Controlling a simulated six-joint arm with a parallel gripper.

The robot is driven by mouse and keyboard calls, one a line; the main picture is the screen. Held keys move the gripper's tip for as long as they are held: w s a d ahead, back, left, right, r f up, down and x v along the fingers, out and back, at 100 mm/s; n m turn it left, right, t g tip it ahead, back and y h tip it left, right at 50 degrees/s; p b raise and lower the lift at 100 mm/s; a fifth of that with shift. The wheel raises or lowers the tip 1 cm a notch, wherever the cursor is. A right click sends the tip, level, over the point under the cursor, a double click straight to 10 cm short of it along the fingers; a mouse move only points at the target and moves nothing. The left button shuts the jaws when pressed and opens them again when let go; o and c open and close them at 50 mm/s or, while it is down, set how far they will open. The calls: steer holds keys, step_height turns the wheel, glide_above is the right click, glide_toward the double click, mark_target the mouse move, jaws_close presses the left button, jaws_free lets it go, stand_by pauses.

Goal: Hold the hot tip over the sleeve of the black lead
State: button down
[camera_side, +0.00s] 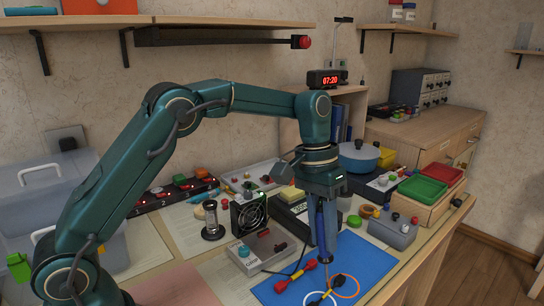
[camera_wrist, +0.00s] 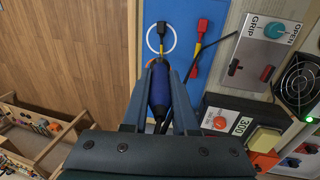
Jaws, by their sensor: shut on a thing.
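My gripper (camera_side: 325,200) is shut on the blue handle of the hot tool (camera_wrist: 158,88), which hangs tip-down above the blue mat (camera_side: 376,262). In the side view its thin tip (camera_side: 328,250) shows above the mat; its height is hard to judge. In the wrist view the handle hides the tip. The black lead (camera_wrist: 161,29) has a yellow sleeve (camera_wrist: 161,48) and lies inside a white ring (camera_wrist: 149,41), just beyond the handle. The red lead (camera_wrist: 203,25), with its own yellow sleeve (camera_wrist: 198,48), lies to its right.
An orange ring (camera_side: 357,289) lies beside the white ring. A grey box with a teal knob (camera_side: 244,251) stands left of the mat, with a fan (camera_side: 248,214) behind it. A station reading 300 (camera_wrist: 241,125) is close to my gripper. A grey box (camera_side: 393,232) stands at the mat's right.

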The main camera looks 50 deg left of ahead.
steer(key=shift+r, duration=2.5)
